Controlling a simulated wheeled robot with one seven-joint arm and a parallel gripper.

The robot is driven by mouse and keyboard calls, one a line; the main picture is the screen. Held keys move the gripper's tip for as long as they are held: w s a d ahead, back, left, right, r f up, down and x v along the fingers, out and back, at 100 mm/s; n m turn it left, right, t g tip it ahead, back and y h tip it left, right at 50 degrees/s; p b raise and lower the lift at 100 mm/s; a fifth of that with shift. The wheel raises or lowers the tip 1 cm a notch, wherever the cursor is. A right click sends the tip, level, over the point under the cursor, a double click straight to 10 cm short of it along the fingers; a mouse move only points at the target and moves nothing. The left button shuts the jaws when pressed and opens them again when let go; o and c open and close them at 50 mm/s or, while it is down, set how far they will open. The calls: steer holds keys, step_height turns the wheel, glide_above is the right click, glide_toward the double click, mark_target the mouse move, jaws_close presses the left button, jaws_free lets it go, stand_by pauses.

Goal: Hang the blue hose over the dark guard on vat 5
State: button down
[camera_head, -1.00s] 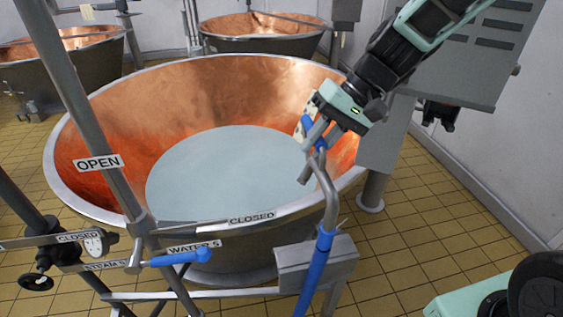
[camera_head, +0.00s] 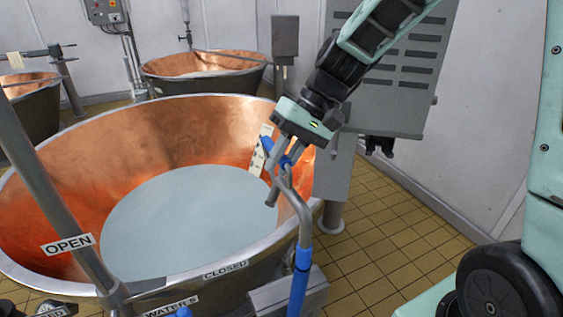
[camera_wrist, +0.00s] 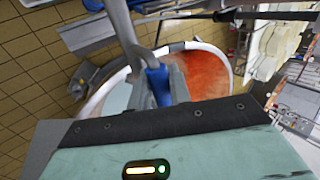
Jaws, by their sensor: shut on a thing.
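The blue hose (camera_head: 299,283) hangs from a bent grey metal pipe end (camera_head: 304,215) at the near right rim of the copper vat (camera_head: 190,130). My gripper (camera_head: 279,168) is shut on the blue part at the top of the hose's pipe, above the vat's right side. In the wrist view the blue part (camera_wrist: 157,84) sits between my fingers (camera_wrist: 160,88). A grey box-like piece (camera_head: 290,293), possibly the guard, is beside the hose below the rim; I cannot tell for sure. The lower hose is out of frame.
A grey vented cabinet (camera_head: 385,80) stands behind my arm. CLOSED (camera_head: 225,269) and WATER 5 (camera_head: 172,306) labels are in front. Tiled floor (camera_head: 385,225) is clear on the right. Another copper vat (camera_head: 205,68) stands behind.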

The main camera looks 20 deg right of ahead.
step_height(320, 180, up, 8)
steer(key=p, duration=0.6)
steer(key=shift+r, duration=0.25)
steer(key=shift+f, duration=0.1)
stand_by(0.8)
